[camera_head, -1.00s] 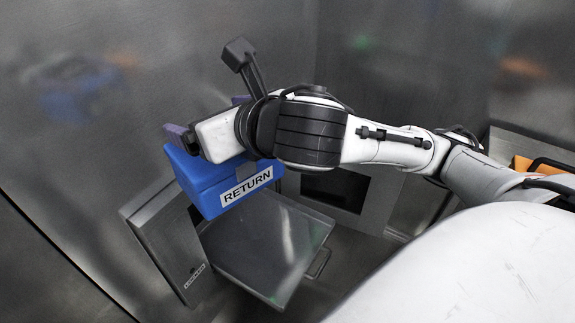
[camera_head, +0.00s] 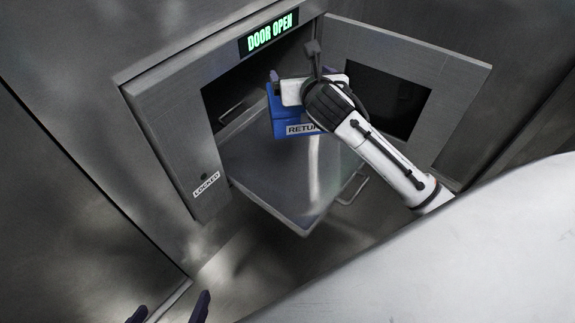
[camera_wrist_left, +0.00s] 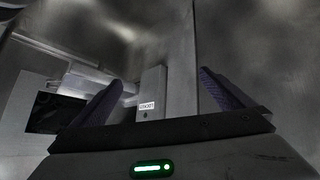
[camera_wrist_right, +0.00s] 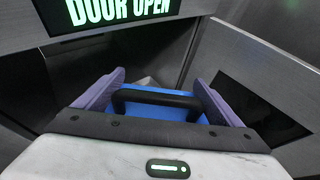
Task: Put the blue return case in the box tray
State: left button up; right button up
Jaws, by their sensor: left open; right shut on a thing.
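The blue return case (camera_head: 288,119), with a white RETURN label, is at the open box's mouth, over the back part of the box tray (camera_head: 270,180). I cannot tell whether it touches the tray. My right gripper (camera_head: 300,88) is shut on the case's black handle, which shows between its purple fingers in the right wrist view (camera_wrist_right: 160,97). My arm and gripper hide part of the case. The tray is a flat grey plate sticking out of the box, its front bare. My left gripper (camera_head: 168,310) is open and empty at the bottom edge, well away from the case.
The metal box has a lit DOOR OPEN sign (camera_head: 269,33) above its opening. Its windowed door (camera_head: 410,85) stands open on the right, close to my right arm. A LOCKED label (camera_head: 206,184) is on the left front panel. A wire handle (camera_head: 352,188) sits at the tray's right edge.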

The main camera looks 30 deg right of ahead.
jog(key=shift+m+h, duration=0.3)
jog(key=d+f+b, duration=0.1)
jog(key=f, duration=0.2)
jog(key=s+d+f, duration=0.1)
jog(key=f, duration=0.3)
jog(key=d+f+b, duration=0.1)
jog(key=f, duration=0.2)
jog(key=shift+s+d+f+b, duration=0.25)
jog(key=shift+s+f+b, duration=0.05)
jog(key=shift+s+b, duration=0.1)
pick_arm(q)
jog(key=shift+m+h, duration=0.4)
jog(key=shift+h, duration=0.5)
jog(key=d+b, duration=0.1)
jog(key=b, duration=0.1)
jog(key=d+f+b, duration=0.1)
jog(key=w+d+b, duration=0.1)
jog(key=d+b, duration=0.1)
jog(key=shift+w+f+b, duration=0.1)
jog(key=shift+f+b, duration=0.1)
jog(key=shift+b, duration=0.1)
pick_arm(e)
notch_tip(320, 180, down, 10)
jog(key=shift+f, duration=0.15)
jog(key=shift+s+d+f, duration=0.1)
jog(key=o, duration=1.8)
jog(key=shift+f, duration=0.1)
pick_arm(q)
jog(key=shift+f, duration=0.1)
